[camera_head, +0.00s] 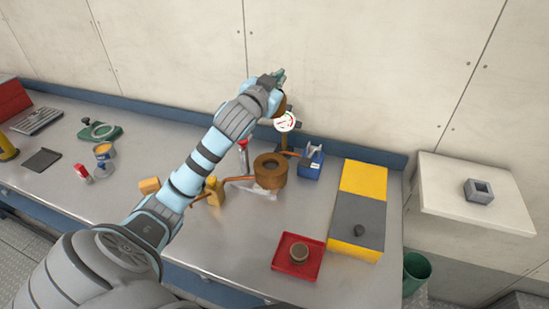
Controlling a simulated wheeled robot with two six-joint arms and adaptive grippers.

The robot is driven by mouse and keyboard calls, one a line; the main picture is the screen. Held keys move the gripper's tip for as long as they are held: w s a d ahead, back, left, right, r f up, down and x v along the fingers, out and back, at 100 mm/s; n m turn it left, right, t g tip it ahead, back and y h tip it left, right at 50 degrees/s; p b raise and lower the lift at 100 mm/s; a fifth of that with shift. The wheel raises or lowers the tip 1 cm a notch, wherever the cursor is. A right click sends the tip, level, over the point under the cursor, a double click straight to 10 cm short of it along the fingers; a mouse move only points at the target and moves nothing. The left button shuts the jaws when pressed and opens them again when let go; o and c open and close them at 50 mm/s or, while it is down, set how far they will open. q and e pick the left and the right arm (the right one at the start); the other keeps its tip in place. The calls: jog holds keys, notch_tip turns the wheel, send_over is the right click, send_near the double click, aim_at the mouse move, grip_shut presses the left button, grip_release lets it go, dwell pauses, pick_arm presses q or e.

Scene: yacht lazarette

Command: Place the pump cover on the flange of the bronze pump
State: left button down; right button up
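The bronze pump (269,178) stands on the grey bench, with a round flange on top and a dark opening in its middle. My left arm reaches across the bench, and my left gripper (277,77) is up near the back wall, above and behind the pump. A rounded bronze-coloured piece (282,106) shows just below this gripper, partly hidden by it. I cannot tell whether it is the pump cover in the fingers or part of the pipework behind. A round brown piece (299,251) lies in a red tray (281,267) at the front. My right gripper is out of view.
A white-faced gauge (285,122) on a pipe stands behind the pump. A blue device (311,163) is right of it. A yellow and grey box (357,212) carries a dark knob. A white shelf (480,209) holds a grey square block (478,191). Tools and a tin lie left.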

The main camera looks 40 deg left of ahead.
pick_arm(q)
jog(key=f+b, duration=0.2)
jog(key=f, duration=0.7)
jog(key=f+b, duration=0.2)
jog(key=f, duration=0.7)
jog(key=shift+s+f, duration=0.2)
jog(key=shift+f, duration=0.05)
jog(key=c, duration=1.8)
grip_release()
jog(key=shift+r, duration=0.1)
jog(key=v, duration=1.2)
jog(key=shift+p, duration=0.4)
jog(key=shift+r, duration=0.1)
